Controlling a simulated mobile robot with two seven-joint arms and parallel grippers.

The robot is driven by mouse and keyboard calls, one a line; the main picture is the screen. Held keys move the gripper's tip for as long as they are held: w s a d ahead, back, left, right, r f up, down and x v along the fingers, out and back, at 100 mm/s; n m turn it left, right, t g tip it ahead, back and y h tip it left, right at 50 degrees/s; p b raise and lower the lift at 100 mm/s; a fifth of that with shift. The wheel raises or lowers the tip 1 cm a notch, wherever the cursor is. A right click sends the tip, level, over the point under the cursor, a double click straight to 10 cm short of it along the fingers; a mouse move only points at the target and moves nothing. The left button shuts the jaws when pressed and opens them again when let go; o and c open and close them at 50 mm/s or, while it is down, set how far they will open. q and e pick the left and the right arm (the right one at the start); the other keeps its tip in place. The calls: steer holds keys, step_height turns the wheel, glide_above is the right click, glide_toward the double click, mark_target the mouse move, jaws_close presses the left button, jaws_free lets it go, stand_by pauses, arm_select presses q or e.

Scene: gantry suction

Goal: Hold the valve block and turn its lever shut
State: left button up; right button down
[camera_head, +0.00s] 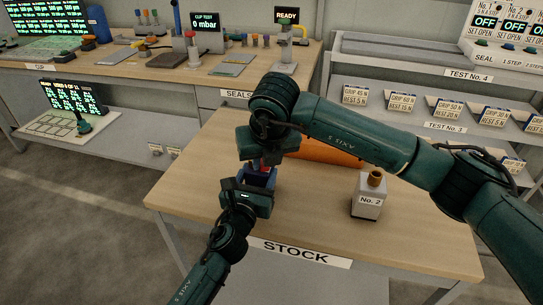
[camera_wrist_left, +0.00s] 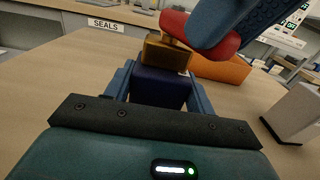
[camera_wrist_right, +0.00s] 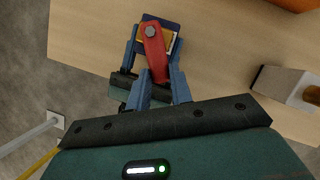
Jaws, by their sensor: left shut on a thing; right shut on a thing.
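The valve block is a dark blue block (camera_wrist_left: 158,88) with a brass-coloured body (camera_wrist_left: 166,52) on top and a red lever (camera_wrist_right: 155,55). It stands near the left edge of the wooden table. My left gripper (camera_wrist_left: 160,92) is shut on the blue block, one finger on each side. My right gripper (camera_wrist_right: 160,80) comes from above and is shut on the free end of the red lever. The lever runs from its grey pivot toward my right gripper in the right wrist view. In the head view (camera_head: 264,165) the lever is mostly hidden by my right gripper.
A white block marked No. 2 (camera_head: 366,207) with a brass top stands to the right on the table. An orange object (camera_head: 325,152) lies behind my right arm. The table (camera_head: 310,213) is bare between the valve block and the No. 2 block.

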steer(key=shift+w+a+m+h, duration=0.1)
steer(key=shift+a+m+h, duration=0.35)
steer(key=shift+m, duration=0.55)
steer(key=shift+s+a+m+h, duration=0.1)
steer(key=shift+a+m+h, duration=0.35)
steer(key=shift+m, duration=0.55)
steer(key=shift+w+a+m+h, duration=0.1)
steer(key=shift+a+m+h, duration=0.2)
steer(key=shift+a+m, duration=0.5)
steer(key=shift+d+m, duration=0.15)
steer(key=shift+m, duration=0.15)
steer(key=c, duration=1.2)
jaws_free()
steer(key=shift+c, duration=0.2)
steer(key=v, duration=1.2)
